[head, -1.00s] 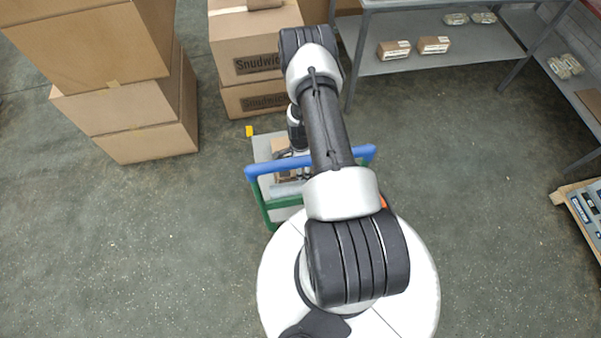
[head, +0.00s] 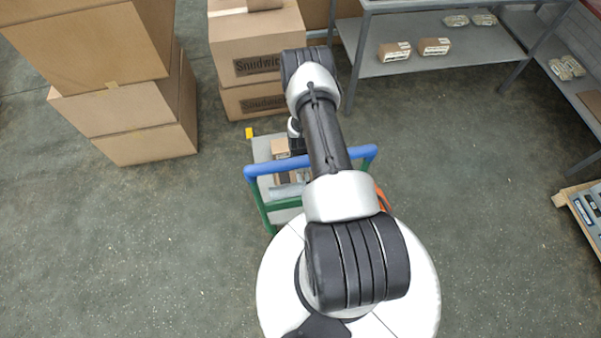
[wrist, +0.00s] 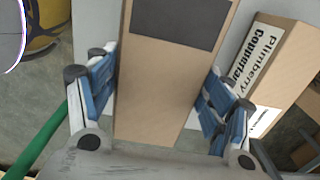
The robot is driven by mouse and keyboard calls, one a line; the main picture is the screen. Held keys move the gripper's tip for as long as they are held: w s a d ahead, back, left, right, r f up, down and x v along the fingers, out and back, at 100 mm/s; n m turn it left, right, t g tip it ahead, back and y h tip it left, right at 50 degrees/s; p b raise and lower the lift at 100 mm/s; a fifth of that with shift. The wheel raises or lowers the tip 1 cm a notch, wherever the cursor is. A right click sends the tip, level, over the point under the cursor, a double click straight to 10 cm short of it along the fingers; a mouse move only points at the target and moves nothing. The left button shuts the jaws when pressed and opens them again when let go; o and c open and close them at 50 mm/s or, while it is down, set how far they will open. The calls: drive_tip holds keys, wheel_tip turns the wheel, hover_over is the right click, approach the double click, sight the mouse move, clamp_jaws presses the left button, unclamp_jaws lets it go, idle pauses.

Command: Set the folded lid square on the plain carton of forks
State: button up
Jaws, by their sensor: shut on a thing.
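In the wrist view my gripper (wrist: 160,82) has its blue-padded fingers on both sides of a brown cardboard piece (wrist: 155,105), shut on it. The piece has a blank dark grey patch towards its far end and no lettering. I cannot tell from this view whether it is the folded lid or the plain carton; what lies under it is hidden. A carton with a white printed label (wrist: 280,75) lies just to its right. In the head view a brown carton (head: 281,148) stands on the cart, and my arm hides the gripper.
The cart has a grey deck (head: 262,150), a blue handle (head: 260,171) and a green frame. A grey shelf unit (head: 440,62) holds small packs.

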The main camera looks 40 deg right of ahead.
drive_tip(key=o, duration=1)
drive_tip(key=shift+c, duration=0.2)
drive_tip(key=w+a+r+n+t+p, duration=0.1)
drive_tip(key=w+a+r+n+p, duration=0.15)
drive_tip(key=r, duration=1.35)
drive_tip(key=w+a+r+n+p, duration=0.1)
drive_tip(key=w+r+n+p, duration=0.2)
drive_tip(key=r, duration=1.3)
drive_tip(key=a+r+n+t+b, duration=0.1)
drive_tip(key=a+r+n, duration=0.2)
drive_tip(key=r, duration=0.4)
drive_tip(key=a+r+n, duration=0.2)
drive_tip(key=a+r, duration=0.1)
drive_tip(key=r, duration=0.5)
drive_tip(key=s+a+r+n+t, duration=0.1)
drive_tip(key=s+a+r+n, duration=0.25)
drive_tip(key=r, duration=0.25)
drive_tip(key=s+a+r+n, duration=0.3)
drive_tip(key=s+a+r, duration=0.15)
drive_tip(key=r, duration=0.25)
drive_tip(key=s+a+r+n, duration=0.2)
drive_tip(key=s+a+n, duration=0.1)
drive_tip(key=s, duration=0.3)
drive_tip(key=s+a+r+n+t, duration=0.1)
drive_tip(key=s+a+r+n, duration=0.1)
drive_tip(key=s, duration=0.4)
drive_tip(key=shift+s+a+r+n+t, duration=0.15)
drive_tip(key=shift+a+n+t, duration=0.3)
drive_tip(key=shift+n, duration=0.75)
